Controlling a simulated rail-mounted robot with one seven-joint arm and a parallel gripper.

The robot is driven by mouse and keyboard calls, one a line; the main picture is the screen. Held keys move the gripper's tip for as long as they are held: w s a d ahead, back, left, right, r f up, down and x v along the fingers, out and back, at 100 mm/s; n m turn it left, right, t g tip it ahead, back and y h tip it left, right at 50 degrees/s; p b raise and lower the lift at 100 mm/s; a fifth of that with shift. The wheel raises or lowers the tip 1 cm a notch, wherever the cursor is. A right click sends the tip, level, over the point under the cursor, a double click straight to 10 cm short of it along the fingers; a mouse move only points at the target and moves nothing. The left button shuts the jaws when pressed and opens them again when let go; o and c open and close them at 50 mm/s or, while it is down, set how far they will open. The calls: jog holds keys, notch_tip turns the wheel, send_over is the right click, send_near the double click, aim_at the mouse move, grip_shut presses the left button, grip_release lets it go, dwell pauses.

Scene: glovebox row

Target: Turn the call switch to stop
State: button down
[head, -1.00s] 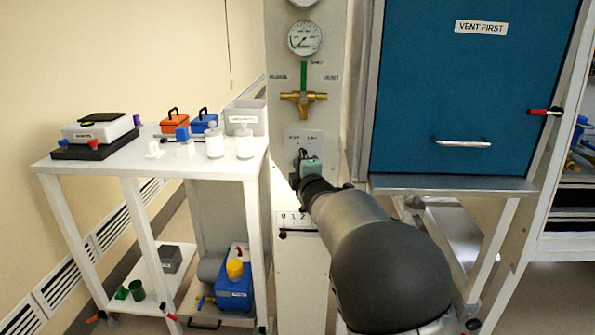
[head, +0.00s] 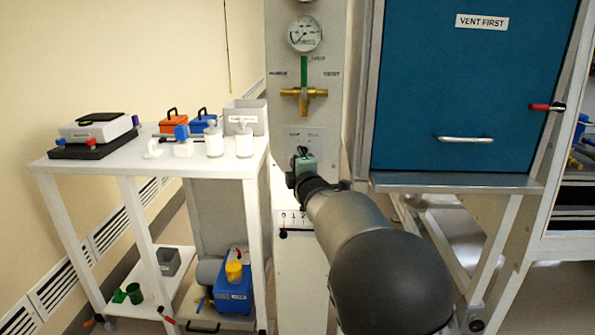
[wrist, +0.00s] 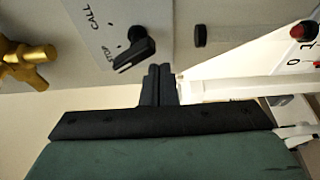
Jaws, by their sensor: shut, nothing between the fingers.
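The call switch (wrist: 135,48) is a black lever knob on a pale panel, with CALL and STOP lettering to its left in the wrist view. Its free end points to the lower left, nearer the STOP word than CALL; I cannot tell whether it sits exactly on a mark. In the head view the switch (head: 302,151) is small, just above my gripper. My gripper (wrist: 159,70) is shut and empty. Its fingertips are just below and right of the lever in the wrist view and look apart from it, though depth is unclear.
A brass valve (head: 303,93) and a gauge (head: 304,33) are above the switch on the same panel. A scale plate (head: 294,218) is below. A blue hatch (head: 460,95) stands to the right, and a white table (head: 95,170) with bottles and boxes to the left.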

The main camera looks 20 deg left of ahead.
jog(key=s+d, duration=0.3)
jog(key=s, duration=0.6)
jog(key=w+d+f+m+g+h+p, duration=0.1)
jog(key=w+d+m+g+h+p, duration=0.2)
jog(key=d+m+p, duration=0.65)
jog(key=w+d+m+g+h+p, duration=0.1)
jog(key=w+d+m+g+p, duration=0.4)
jog(key=m, duration=0.7)
notch_tip(320, 180, up, 9)
jog(key=s+a+m+y+p, duration=0.1)
jog(key=m+y+p, duration=0.4)
jog(key=m, duration=0.1)
jog(key=shift+t, duration=0.4)
jog(key=p+x, duration=0.1)
jog(key=x, duration=0.3)
jog(key=s+a+p+x, duration=0.1)
jog(key=x, duration=0.3)
jog(key=s+p+x, duration=0.1)
jog(key=x, duration=0.3)
jog(key=shift+a+f+p, duration=0.1)
jog(key=shift+a+p, duration=0.1)
jog(key=shift+p, duration=0.15)
jog(key=shift+a+f, duration=0.25)
jog(key=shift+a, duration=0.15)
jog(key=shift+f, duration=0.1)
